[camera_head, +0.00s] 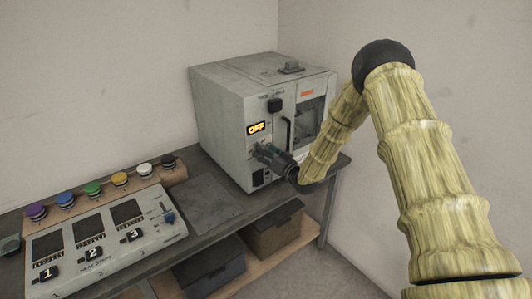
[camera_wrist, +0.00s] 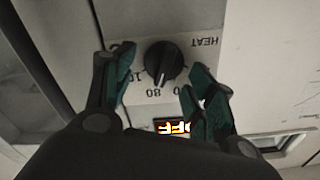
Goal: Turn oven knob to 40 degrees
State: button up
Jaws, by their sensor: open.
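The oven is a worn white box (camera_head: 222,108) on the dark bench, with a lit OFF display (camera_head: 257,128) on its front panel. In the wrist view, a round black knob (camera_wrist: 164,63) sits on a white plate marked HEAT, with numbers around it that appear upside down. The OFF display (camera_wrist: 172,127) also shows there, partly covered. My gripper (camera_head: 262,151) is at the oven front below the display and hides the knob from the head camera. In the wrist view my gripper (camera_wrist: 158,68) is open, its green-padded fingers on either side of the knob; contact cannot be told.
A black part (camera_head: 275,104) and a door handle (camera_head: 287,132) are on the oven front near my arm. A numbered panel (camera_head: 100,232) and a row of coloured buttons (camera_head: 92,188) stand left on the bench. Boxes (camera_head: 274,231) sit on the shelf below.

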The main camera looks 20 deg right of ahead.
jog(key=c, duration=0.9)
jog(key=shift+n+b, duration=0.3)
jog(key=shift+b, duration=0.1)
jog(key=n+b, duration=0.5)
jog(key=b, duration=0.2)
jog(key=a+n+b, duration=0.1)
jog(key=n+b, duration=0.5)
jog(key=b, duration=0.1)
jog(key=n+b, duration=0.6)
jog(key=b, duration=0.1)
jog(key=shift+s+a+f, duration=0.3)
jog(key=shift+f, duration=0.1)
jog(key=shift+n, duration=0.3)
